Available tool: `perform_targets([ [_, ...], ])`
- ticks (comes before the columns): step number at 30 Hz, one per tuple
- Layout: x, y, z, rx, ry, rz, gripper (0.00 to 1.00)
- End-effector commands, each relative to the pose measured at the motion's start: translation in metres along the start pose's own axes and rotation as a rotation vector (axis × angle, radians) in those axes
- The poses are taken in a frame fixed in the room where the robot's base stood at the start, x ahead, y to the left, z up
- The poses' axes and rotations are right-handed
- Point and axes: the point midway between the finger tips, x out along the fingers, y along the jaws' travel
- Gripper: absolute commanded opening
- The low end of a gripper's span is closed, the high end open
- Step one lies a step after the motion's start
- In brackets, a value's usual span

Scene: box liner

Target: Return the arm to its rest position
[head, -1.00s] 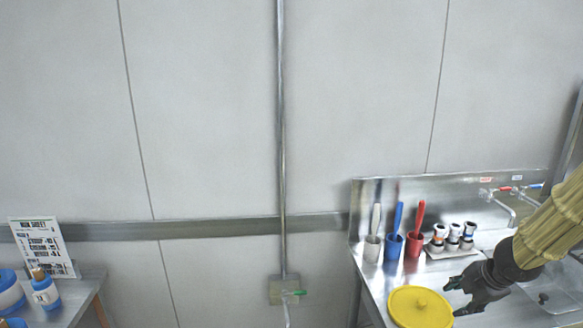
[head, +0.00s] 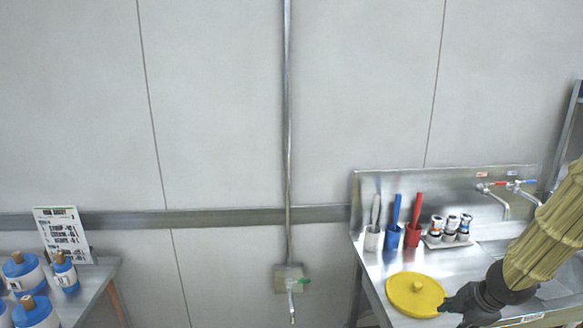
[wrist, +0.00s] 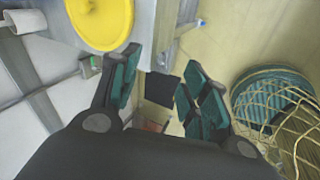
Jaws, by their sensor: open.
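My arm with its beige ribbed sleeve comes in from the right in the head view. My gripper (head: 452,306) is dark and hangs at the front edge of the steel sink counter (head: 379,277), just right of the yellow round lid (head: 416,296). In the wrist view my gripper (wrist: 158,92) shows two teal-padded fingers spread apart with nothing between them. The yellow lid (wrist: 100,20) lies beyond the left finger, apart from it.
White, blue and red holders with handled tools (head: 392,236) and a tray of small bottles (head: 449,232) stand at the counter's back. Taps (head: 507,193) are at right. A side table at left holds blue-and-white containers (head: 35,313) and a sign (head: 62,235). A netted teal basket (wrist: 265,100) is at right in the wrist view.

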Motion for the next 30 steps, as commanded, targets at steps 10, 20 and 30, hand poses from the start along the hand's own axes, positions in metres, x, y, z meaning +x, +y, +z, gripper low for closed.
perform_targets([
  [10, 0.067, -0.065, -0.040, 0.274, 0.040, -0.096, 0.45],
  [20, 0.139, -0.163, -0.082, 0.663, 0.018, -0.202, 0.45],
  [30, 0.193, -0.276, -0.108, 1.044, -0.099, -0.271, 0.45],
])
